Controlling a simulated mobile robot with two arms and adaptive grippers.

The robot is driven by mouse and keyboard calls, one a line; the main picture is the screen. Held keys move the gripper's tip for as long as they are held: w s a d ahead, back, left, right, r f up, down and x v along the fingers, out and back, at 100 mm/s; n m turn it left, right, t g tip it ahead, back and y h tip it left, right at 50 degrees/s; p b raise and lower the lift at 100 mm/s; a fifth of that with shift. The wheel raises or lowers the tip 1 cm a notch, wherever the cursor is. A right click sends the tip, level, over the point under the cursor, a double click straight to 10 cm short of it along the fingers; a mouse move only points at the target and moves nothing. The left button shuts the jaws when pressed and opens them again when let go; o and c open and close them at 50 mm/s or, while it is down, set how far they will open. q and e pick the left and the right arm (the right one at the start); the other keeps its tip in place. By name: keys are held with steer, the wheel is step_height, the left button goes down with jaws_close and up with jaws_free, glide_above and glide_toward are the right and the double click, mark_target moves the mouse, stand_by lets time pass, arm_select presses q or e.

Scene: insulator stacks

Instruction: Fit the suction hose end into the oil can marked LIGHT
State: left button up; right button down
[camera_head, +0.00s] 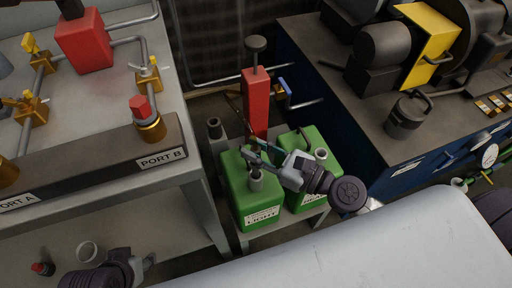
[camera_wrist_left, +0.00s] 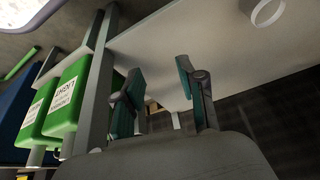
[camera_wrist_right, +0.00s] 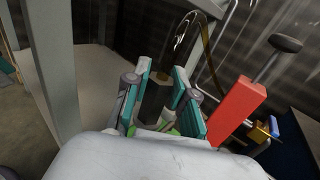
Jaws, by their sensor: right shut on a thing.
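The green oil can marked LIGHT (camera_head: 246,207) stands on a low stand, with its grey filler neck (camera_head: 256,180) on top. My right gripper (camera_head: 254,157) reaches in from the right and is shut on the suction hose end, just above or at that neck. The fingers hide most of the hose end, so I cannot tell whether it is inside the neck. The thin hose (camera_wrist_right: 187,40) loops up from between the fingers in the right wrist view. My left gripper (camera_head: 143,266) is low at the left, open and empty; its spread fingers show in the left wrist view (camera_wrist_left: 163,95).
A second green can (camera_head: 325,170) stands right of the LIGHT can, its label partly hidden. A red pump (camera_head: 256,105) rises behind both cans, and a dark cylinder (camera_head: 213,128) stands behind left. A bench marked PORT B (camera_head: 110,168) is left; a blue cabinet (camera_head: 345,130) is right.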

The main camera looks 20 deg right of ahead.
arm_select(q)
steer(key=shift+w+d+f+b, duration=0.15)
steer(key=shift+w+f+b, duration=0.15)
steer(key=shift+w, duration=0.2)
arm_select(e)
steer(key=shift+f, duration=0.45)
arm_select(q)
steer(key=shift+w+d+r+t, duration=0.1)
steer(key=shift+w+r+t, duration=0.05)
steer(key=shift+w+t, duration=0.2)
steer(key=shift+w+d+r+t+b, duration=0.15)
steer(key=shift+w+t, duration=0.15)
steer(key=shift+w, duration=0.15)
steer(key=shift+w+d+r+t+b, duration=0.15)
steer(key=shift+w+t, duration=0.1)
steer(key=shift+w, duration=0.15)
arm_select(e)
steer(key=shift+f, duration=0.2)
steer(key=shift+f+b, duration=0.35)
steer(key=shift+f, duration=0.05)
arm_select(q)
steer(key=w, duration=0.1)
steer(key=w+r+t, duration=0.1)
steer(key=w+d+t+h, duration=0.1)
steer(key=shift+w+r, duration=0.15)
steer(key=shift+r, duration=0.15)
